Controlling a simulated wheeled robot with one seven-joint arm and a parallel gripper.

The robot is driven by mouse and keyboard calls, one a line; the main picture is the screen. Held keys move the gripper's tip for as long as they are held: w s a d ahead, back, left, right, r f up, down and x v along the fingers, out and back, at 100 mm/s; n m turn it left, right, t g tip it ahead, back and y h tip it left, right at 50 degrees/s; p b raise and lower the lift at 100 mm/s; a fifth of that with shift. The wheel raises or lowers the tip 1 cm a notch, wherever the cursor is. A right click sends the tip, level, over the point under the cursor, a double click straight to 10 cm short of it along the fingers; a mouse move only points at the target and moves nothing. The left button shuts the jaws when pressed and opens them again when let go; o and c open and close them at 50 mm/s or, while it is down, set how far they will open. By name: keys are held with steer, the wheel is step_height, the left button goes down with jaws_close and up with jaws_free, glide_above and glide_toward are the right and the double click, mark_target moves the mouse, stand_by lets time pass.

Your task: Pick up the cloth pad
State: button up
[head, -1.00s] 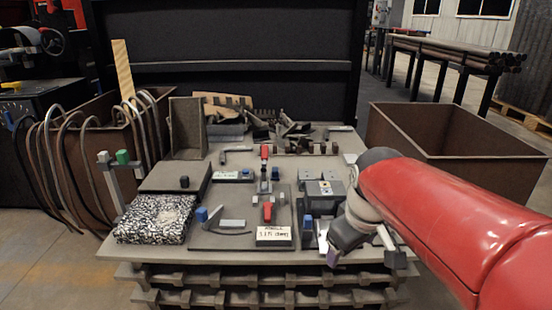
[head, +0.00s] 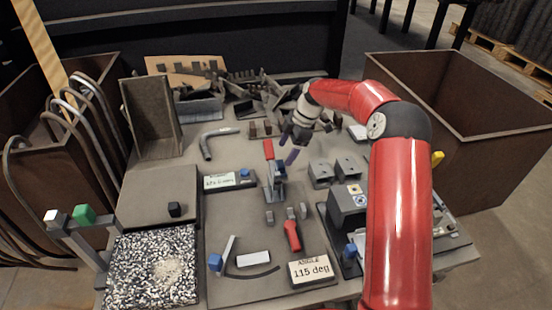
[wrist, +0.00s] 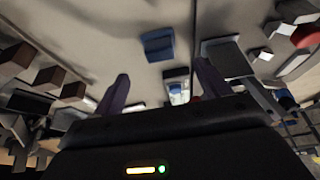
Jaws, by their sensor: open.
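The cloth pad (head: 152,268) is a black-and-white speckled square with a paler patch. It lies flat at the front left of the worktable in the head view, and I cannot make it out in the wrist view. My gripper (head: 290,147) is over the back middle of the table, behind and well to the right of the pad. In the wrist view my gripper (wrist: 163,85) has its two dark fingers apart, with nothing held between them.
A grey plate (head: 158,195) with a small black knob lies behind the pad. A post with green and white blocks (head: 84,214) stands at its left. Brown bins flank the table, the right bin (head: 470,140) being open.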

mark_target(281, 164)
steer(key=x, duration=0.7)
steer(key=shift+d+f, duration=0.2)
steer(key=shift+d, duration=0.05)
steer(key=shift+c, duration=0.3)
steer(key=c, duration=1)
